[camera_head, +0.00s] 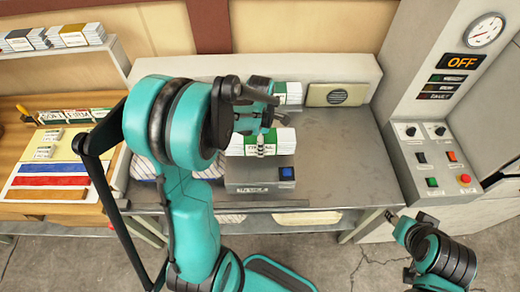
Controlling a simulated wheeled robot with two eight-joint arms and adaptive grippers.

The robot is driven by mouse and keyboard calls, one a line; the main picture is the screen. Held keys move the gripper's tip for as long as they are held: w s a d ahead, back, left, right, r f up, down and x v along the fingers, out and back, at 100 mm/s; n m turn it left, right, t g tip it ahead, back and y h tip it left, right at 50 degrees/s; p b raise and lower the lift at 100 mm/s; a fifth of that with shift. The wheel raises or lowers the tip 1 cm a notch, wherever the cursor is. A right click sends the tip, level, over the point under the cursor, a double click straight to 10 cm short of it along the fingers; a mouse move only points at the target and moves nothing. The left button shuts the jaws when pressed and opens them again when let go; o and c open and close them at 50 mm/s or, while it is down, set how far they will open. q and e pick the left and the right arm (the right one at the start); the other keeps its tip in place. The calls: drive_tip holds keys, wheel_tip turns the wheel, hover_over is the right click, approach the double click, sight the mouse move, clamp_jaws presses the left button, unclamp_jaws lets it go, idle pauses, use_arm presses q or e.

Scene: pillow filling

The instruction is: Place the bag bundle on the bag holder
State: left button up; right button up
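A white bag bundle with a green label (282,143) is at the middle of the grey bench, on or just above a low grey box with a blue square (260,178). I cannot tell whether this box is the bag holder. My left gripper (261,146) is over the bundle, fingers down at its front face. The hand and arm hide part of the bundle, and I cannot tell if the fingers grip it. My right gripper (393,218) is low at the right, in front of the bench and away from the bundle. Its fingertips are too small to read.
Another white and green bundle (292,91) stands behind, beside a beige box with a round grille (338,94). A control cabinet (425,150) with an OFF sign stands right. A wooden table (25,140) with colored strips is left. The bench's right part (345,160) is clear.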

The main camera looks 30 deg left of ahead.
use_arm(q)
drive_tip(key=shift+w+a+f, duration=0.15)
drive_tip(key=shift+a+f, duration=0.05)
drive_tip(key=shift+f+b, duration=0.5)
drive_tip(key=shift+f, duration=1.45)
drive_tip(key=shift+f, duration=0.1)
drive_tip(key=o, duration=1.2)
drive_tip(key=shift+o, duration=0.3)
